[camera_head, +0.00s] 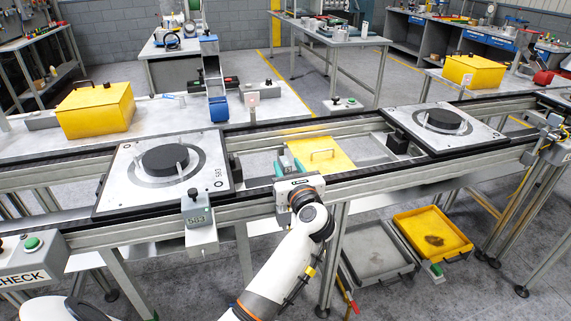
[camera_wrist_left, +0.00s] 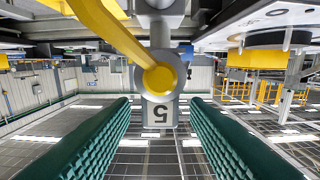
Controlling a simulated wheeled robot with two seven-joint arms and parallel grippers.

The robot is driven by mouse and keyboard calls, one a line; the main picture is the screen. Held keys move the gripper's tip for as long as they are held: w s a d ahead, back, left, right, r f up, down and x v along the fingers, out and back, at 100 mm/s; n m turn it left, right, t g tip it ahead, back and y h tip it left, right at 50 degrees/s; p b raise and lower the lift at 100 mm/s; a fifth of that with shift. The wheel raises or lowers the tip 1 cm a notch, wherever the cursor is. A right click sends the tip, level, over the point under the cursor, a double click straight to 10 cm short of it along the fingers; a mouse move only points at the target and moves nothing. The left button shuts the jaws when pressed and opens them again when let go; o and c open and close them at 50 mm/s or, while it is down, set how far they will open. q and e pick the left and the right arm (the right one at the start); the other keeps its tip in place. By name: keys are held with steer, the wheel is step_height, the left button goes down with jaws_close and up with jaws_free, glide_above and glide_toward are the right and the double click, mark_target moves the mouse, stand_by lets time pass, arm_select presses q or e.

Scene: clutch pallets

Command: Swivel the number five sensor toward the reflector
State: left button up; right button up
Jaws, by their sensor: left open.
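The number five sensor (camera_wrist_left: 160,80) is a grey post-like body with a round grey hub and a label reading an upside-down 5 in the left wrist view. A curved yellow lever (camera_wrist_left: 112,32) runs to its hub from the upper left. My left gripper (camera_wrist_left: 160,102) is open, with one green ridged finger on each side of the sensor and visible gaps between. In the head view my left gripper (camera_head: 291,170) is at the near conveyor rail. I cannot pick out the sensor there, and I cannot tell which thing is the reflector. My right gripper is not in view.
Two pallets with black discs, one at left (camera_head: 127,195) and one at right (camera_head: 402,121), sit on the conveyor. A yellow tray (camera_head: 462,252) and a grey tray (camera_head: 360,277) lie below.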

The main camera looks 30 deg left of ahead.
arm_select(q)
steer(key=b+v, duration=0.1)
steer(key=v, duration=0.8)
steer(key=shift+s+b, duration=0.15)
steer(key=shift+b, duration=0.15)
steer(key=shift+d, duration=0.1)
